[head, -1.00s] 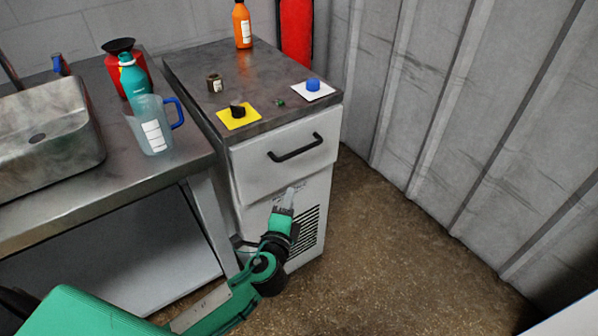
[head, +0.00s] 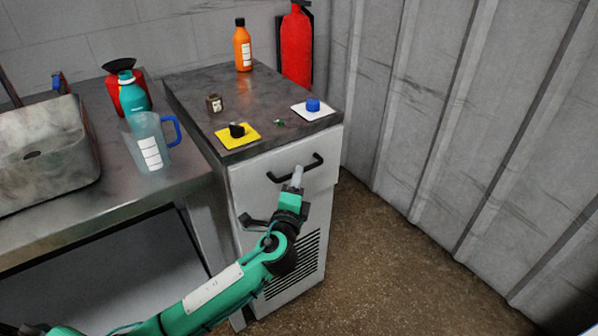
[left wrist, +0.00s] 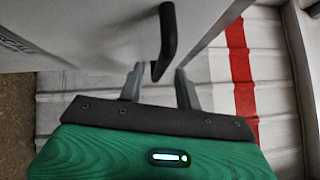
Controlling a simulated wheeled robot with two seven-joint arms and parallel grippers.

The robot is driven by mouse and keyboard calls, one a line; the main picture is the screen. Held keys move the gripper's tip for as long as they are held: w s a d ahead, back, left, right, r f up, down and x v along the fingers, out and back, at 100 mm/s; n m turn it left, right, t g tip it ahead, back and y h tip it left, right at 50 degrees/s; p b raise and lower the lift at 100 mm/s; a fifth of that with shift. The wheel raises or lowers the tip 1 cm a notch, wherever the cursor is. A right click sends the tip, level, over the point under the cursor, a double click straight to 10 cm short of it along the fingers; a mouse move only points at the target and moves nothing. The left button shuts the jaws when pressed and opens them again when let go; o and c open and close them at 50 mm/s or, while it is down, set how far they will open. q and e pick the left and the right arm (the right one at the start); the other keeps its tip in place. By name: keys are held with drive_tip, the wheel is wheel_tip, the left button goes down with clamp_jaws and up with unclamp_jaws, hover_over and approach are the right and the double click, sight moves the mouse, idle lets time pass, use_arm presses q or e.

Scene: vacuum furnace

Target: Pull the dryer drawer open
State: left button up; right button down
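The dryer drawer (head: 250,182) is the white upper front of the cabinet under the dark metal top. I see no open gap above it. Its black bar handle (head: 316,162) runs across the front. My left gripper (head: 297,176) is at the handle, its pale fingers overlapping the bar's middle in the head view. In the left wrist view, the two grey fingers (left wrist: 159,84) are spread apart. The handle (left wrist: 168,35) reaches down between their tips there. Whether a finger touches the bar I cannot tell. My right gripper is not in view.
A sink bench with a jug (head: 149,150) stands left. Floor (head: 385,245) is free to the right, before the corrugated wall (head: 430,110).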

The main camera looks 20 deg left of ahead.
use_arm(q)
drive_tip(key=shift+w+a+r, duration=0.1)
drive_tip(key=shift+w+r, duration=0.05)
drive_tip(key=shift+w, duration=0.7)
drive_tip(key=shift+w+a+r, duration=0.1)
drive_tip(key=shift+w, duration=0.7)
clamp_jaws()
